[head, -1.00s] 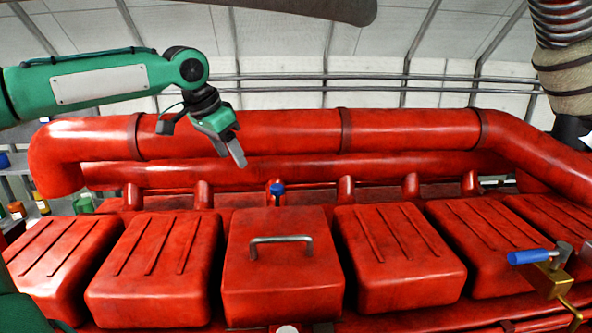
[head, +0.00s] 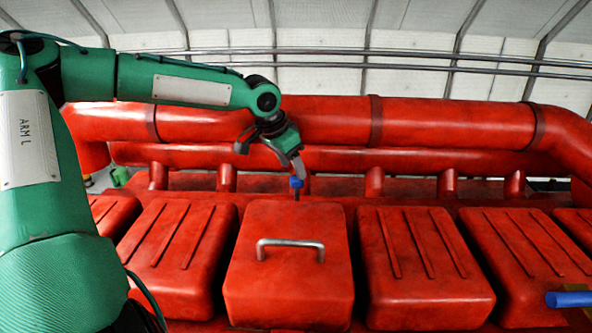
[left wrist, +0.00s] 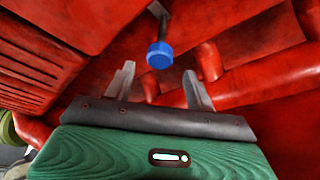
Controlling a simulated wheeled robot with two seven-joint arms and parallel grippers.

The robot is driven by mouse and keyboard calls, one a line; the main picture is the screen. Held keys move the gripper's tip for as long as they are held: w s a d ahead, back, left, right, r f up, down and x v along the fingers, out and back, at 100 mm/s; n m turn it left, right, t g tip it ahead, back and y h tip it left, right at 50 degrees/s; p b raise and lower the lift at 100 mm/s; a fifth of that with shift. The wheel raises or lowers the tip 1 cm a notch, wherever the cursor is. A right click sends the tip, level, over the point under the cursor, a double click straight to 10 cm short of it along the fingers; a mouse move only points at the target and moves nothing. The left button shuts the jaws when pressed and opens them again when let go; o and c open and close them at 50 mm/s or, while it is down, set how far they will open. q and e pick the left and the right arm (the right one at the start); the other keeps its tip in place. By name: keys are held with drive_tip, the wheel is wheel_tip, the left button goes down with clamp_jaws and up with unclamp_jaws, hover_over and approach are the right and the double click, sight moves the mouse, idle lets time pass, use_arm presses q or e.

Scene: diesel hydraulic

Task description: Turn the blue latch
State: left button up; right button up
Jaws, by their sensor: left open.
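The blue latch (head: 296,182) is a small blue knob on a thin grey stem. It stands behind the red cover with the metal handle, near the middle of the head view. In the left wrist view the blue latch (left wrist: 159,56) appears just past the fingertips, centred between them. My left gripper (head: 299,164) is open and empty, pointing down at the knob, very near it. In the left wrist view the fingers of my left gripper (left wrist: 159,72) are spread wide. I cannot tell whether they touch the knob. My right gripper is not in view.
The red cover (head: 288,285) with a grey handle (head: 290,243) is in front of the knob. Thick red pipes (head: 335,122) run behind it, with short red stubs beside it. Another blue handle (head: 570,299) is at the far right. Metal rails cross the back.

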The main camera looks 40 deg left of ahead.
sight(297, 178)
use_arm(q)
drive_tip(key=shift+f, duration=0.5)
drive_tip(key=shift+d+f, duration=0.1)
drive_tip(key=shift+f, duration=0.2)
drive_tip(key=shift+p+x, duration=0.45)
drive_tip(key=shift+x, duration=0.65)
drive_tip(key=shift+r, duration=0.1)
drive_tip(key=shift+w, duration=0.15)
drive_tip(key=c, duration=1)
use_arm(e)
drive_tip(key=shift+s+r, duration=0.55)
